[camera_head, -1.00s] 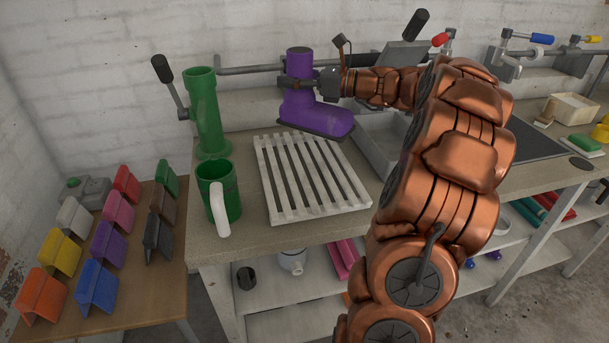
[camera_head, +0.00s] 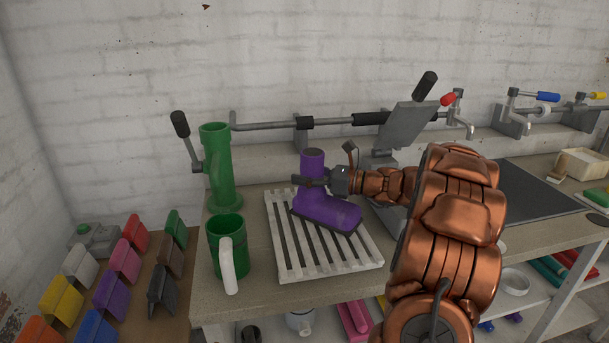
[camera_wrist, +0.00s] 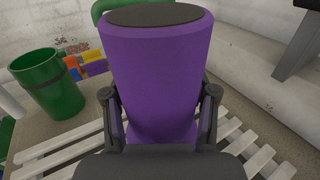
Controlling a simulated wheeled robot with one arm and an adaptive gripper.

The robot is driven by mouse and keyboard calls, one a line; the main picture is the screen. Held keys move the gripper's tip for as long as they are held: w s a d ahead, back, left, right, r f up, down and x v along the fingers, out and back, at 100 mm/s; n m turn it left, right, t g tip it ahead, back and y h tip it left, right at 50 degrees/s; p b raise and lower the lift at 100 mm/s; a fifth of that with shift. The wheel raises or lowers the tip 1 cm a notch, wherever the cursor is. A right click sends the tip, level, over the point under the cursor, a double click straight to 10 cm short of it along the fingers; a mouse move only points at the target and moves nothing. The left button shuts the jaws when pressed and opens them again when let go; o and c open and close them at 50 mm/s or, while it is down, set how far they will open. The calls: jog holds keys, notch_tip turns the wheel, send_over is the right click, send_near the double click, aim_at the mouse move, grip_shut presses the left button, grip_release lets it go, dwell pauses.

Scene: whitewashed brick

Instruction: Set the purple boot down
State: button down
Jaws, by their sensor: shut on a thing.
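The purple boot (camera_head: 328,208) is upright at the white slatted rack (camera_head: 290,262), its dark sole over the slats at the rack's back right. I cannot tell whether the sole touches the slats. My gripper (camera_head: 312,182) is shut around the boot's shaft from the right. In the wrist view the purple shaft (camera_wrist: 157,70) stands between my two dark fingers, its dark top facing up. The boot's toe is hidden in the wrist view.
A green mug (camera_head: 226,248) with a white handle stands left of the rack, before a green pipe-like column (camera_head: 217,165) with a lever. A grey plate (camera_head: 408,126) and rail are behind. Coloured folded pieces (camera_head: 110,290) fill the side table at left.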

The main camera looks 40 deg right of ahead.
jog(key=shift+f, duration=0.1)
jog(key=shift+c, duration=1.6)
grip_release()
jog(key=b, duration=0.1)
send_over(349, 202)
jog(key=shift+d, duration=0.1)
